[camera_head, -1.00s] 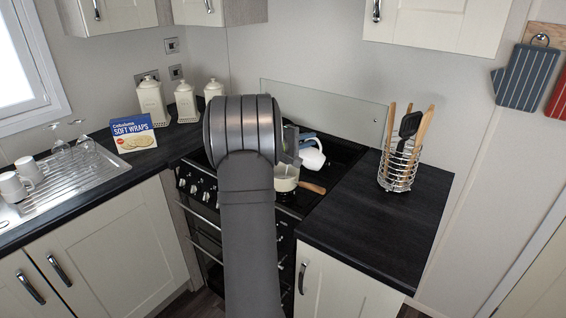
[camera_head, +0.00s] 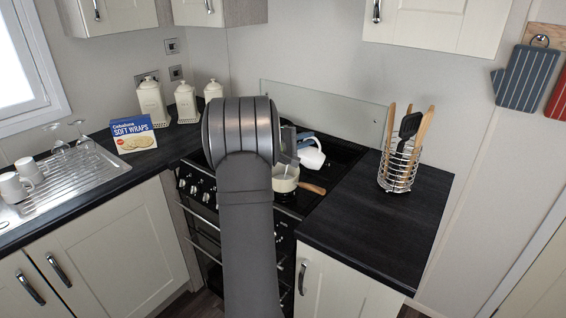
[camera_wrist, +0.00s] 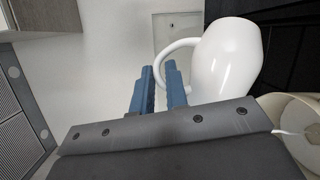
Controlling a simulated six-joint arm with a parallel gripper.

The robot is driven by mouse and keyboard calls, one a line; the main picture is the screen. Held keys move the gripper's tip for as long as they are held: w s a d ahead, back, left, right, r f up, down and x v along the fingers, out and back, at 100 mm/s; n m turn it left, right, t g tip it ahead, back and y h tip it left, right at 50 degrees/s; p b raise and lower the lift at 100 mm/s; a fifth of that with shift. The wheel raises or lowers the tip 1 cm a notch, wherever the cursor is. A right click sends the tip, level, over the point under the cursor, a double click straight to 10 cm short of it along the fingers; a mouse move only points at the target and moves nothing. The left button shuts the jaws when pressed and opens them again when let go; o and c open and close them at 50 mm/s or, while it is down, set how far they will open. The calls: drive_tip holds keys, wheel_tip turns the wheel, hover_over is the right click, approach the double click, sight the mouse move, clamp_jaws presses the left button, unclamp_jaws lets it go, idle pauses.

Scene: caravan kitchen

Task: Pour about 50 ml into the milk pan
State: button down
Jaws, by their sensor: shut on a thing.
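My gripper (camera_wrist: 158,90) has blue fingers and is shut on the handle of a white jug (camera_wrist: 228,60). In the head view the jug (camera_head: 312,158) is tilted above and just behind the milk pan (camera_head: 285,186), and my arm hides part of it. The cream milk pan stands on the hob with its wooden handle pointing right. A thin pale streak between jug and pan looks like liquid falling into the pan. In the wrist view the pan (camera_wrist: 270,104) is at the right edge, with a pale streak beside it. The liquid level is unclear.
A wire utensil holder (camera_head: 398,170) stands on the dark counter (camera_head: 370,225) right of the hob. A glass splashback (camera_head: 340,112) is behind the hob. Cream canisters (camera_head: 186,102) and a soft wraps box (camera_head: 133,134) stand at the left.

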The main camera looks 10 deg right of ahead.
sight(319, 156)
drive_tip(key=shift+a+r, duration=0.1)
drive_tip(key=shift+a, duration=0.05)
idle(0.3)
drive_tip(key=shift+s+d, duration=0.1)
drive_tip(key=shift+d, duration=0.2)
drive_tip(key=d+f+m+y, duration=0.1)
drive_tip(key=s+d+f+m+y, duration=0.1)
drive_tip(key=shift+d+f+m+g+y, duration=0.15)
drive_tip(key=shift+m+g+y, duration=0.15)
drive_tip(key=shift+m, duration=0.1)
drive_tip(key=shift+f, duration=0.2)
drive_tip(key=shift+s+d+f+m+y, duration=0.3)
drive_tip(key=shift+d+f+m+y, duration=0.3)
drive_tip(key=shift+d+f+y, duration=0.1)
drive_tip(key=shift+d, duration=0.1)
idle(0.6)
drive_tip(key=s+d+f+m+t+y+p, duration=0.1)
drive_tip(key=s+d+f+m+y, duration=0.1)
drive_tip(key=d+f+m+y, duration=0.2)
drive_tip(key=shift+s+d+f+y, duration=0.4)
drive_tip(key=shift+d+f+y, duration=0.2)
drive_tip(key=shift+d+f, duration=0.5)
